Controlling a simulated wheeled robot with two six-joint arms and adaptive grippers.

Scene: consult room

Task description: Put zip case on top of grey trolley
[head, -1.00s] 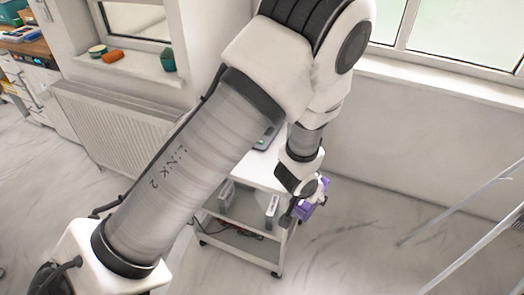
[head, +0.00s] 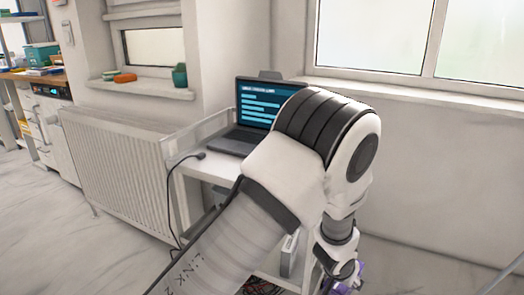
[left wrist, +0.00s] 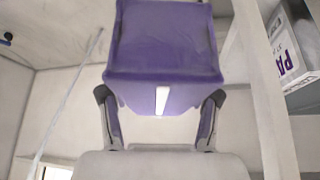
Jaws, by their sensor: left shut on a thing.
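The zip case is purple. It fills the upper middle of the left wrist view (left wrist: 162,45), and only a sliver shows at the bottom edge of the head view (head: 345,289). My left gripper (left wrist: 160,115) is shut on it, one finger on each side. In the head view my left gripper (head: 342,280) is low, at the right of the grey trolley (head: 188,172). The trolley's top carries an open laptop (head: 258,110). My left arm hides the right part of the top and much of the lower shelves. My right gripper is not in view.
A black cable (head: 178,215) hangs from the trolley's left side. A radiator (head: 115,170) and a window sill with small items stand left of it. A labelled box (left wrist: 290,50) sits on a shelf beside the case. Bare top shows left of the arm.

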